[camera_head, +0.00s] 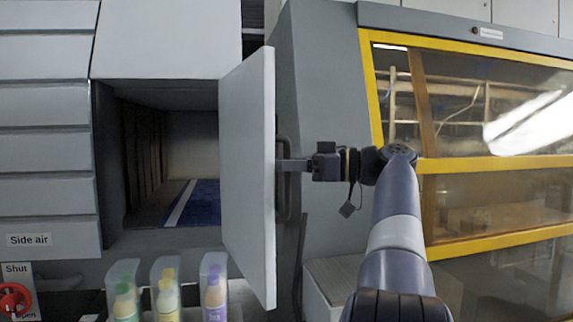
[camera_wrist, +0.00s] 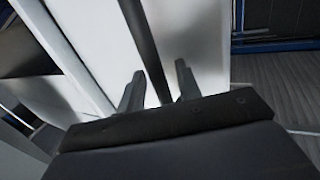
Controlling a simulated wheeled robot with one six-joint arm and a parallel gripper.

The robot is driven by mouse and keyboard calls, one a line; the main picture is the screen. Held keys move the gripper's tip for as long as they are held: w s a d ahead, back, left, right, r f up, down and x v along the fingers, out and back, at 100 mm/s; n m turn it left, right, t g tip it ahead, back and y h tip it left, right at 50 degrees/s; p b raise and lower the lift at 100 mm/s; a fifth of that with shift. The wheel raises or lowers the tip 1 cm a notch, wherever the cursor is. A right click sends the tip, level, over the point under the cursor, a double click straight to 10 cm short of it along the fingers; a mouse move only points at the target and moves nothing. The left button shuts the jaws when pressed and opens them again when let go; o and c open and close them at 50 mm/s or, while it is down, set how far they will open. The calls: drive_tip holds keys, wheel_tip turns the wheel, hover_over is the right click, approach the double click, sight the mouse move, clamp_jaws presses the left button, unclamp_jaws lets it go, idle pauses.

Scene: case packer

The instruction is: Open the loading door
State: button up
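The loading door (camera_head: 248,175) is a pale grey panel. It stands swung well out from the right side of a dark opening (camera_head: 170,170). Its dark bar handle (camera_head: 283,150) is on the face turned to the right. My gripper (camera_head: 283,165) is at the handle, reaching from the right. In the wrist view the handle (camera_wrist: 143,35) runs between the two fingers (camera_wrist: 161,75). The fingers stand apart, with a visible gap beside the bar on the right. The door's white surface (camera_wrist: 195,35) shows behind them.
Inside the opening is a blue floor with a white stripe (camera_head: 181,203). Clear bins with coloured bottles (camera_head: 166,290) stand below the door's left side. A red knob (camera_head: 12,300) is at lower left. A yellow-framed glazed machine (camera_head: 490,165) stands close on the right.

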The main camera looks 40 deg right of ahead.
drive_tip(key=v, duration=1)
drive_tip(key=shift+s+d+p, duration=0.3)
drive_tip(key=shift+p, duration=0.1)
drive_tip(key=x, duration=1)
drive_tip(key=shift+w+a+b, duration=0.25)
drive_tip(key=shift+a+b, duration=0.05)
drive_tip(key=shift+b, duration=0.1)
drive_tip(key=shift+a, duration=0.1)
drive_tip(key=shift+f, duration=0.1)
